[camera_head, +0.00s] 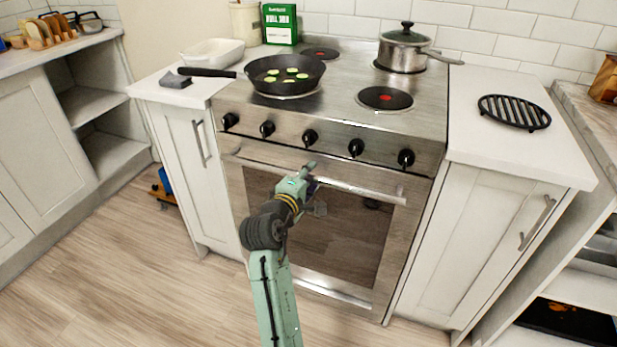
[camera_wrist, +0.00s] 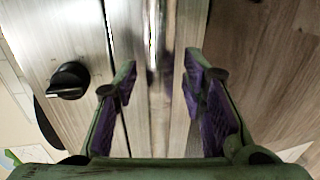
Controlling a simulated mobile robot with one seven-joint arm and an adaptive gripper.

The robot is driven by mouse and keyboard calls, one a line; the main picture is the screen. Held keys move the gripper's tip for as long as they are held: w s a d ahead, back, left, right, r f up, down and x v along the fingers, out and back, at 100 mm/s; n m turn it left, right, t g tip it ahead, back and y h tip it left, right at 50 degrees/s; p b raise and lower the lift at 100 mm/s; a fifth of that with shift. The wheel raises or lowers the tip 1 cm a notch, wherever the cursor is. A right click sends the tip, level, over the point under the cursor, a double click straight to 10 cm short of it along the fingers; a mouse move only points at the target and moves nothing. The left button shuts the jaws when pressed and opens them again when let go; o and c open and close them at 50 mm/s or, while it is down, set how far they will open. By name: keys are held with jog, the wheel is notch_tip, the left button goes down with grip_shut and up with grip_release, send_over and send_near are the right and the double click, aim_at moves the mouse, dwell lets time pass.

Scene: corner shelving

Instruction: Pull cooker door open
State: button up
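The cooker door (camera_head: 340,225) is the steel front with a dark glass window, and it looks shut. Its handle (camera_head: 350,189) is a horizontal bar along the top of the door. My gripper (camera_head: 310,170) is at the front of the cooker, near the middle of the handle. In the wrist view my gripper (camera_wrist: 160,85) is open, with its purple-padded fingers on either side of the handle bar (camera_wrist: 155,45). The bar runs between the fingers, and neither finger clearly touches it. My wrist hides part of the handle and door in the head view.
Black knobs (camera_head: 310,137) line the panel above the door; one knob (camera_wrist: 68,80) shows beside my gripper. A frying pan (camera_head: 285,73) and a pot (camera_head: 404,50) stand on the hob. White cabinets flank the cooker. The floor (camera_head: 130,270) in front looks clear.

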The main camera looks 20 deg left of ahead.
jog(key=shift+c, duration=0.6)
grip_shut()
jog(key=shift+s+f, duration=0.1)
